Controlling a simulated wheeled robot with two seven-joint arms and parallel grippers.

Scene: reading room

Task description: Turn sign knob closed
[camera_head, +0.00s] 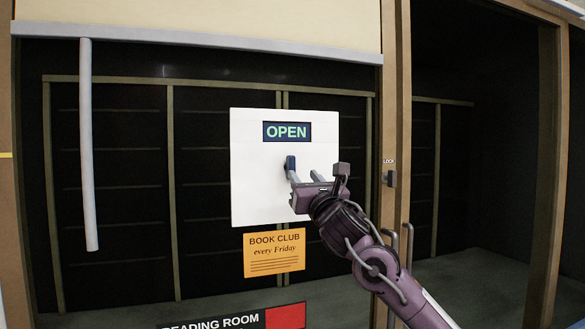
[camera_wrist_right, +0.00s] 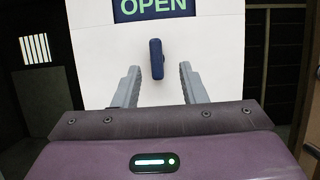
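The sign (camera_head: 250,190) is a white panel on the glass door with a green "OPEN" label (camera_head: 287,132) near its top. The sign knob (camera_head: 291,164) is a small dark blue upright bar below the label; it also shows in the right wrist view (camera_wrist_right: 156,59). My right gripper (camera_head: 304,176) is open in front of the sign. My left gripper is not in view.
An orange "BOOK CLUB" notice (camera_head: 274,253) hangs below the sign, with a "READING ROOM" sign (camera_head: 230,320) at the bottom. A pale vertical bar (camera_head: 88,150) hangs at left. A lock (camera_head: 389,178) and door handle (camera_head: 408,240) are on the frame at right.

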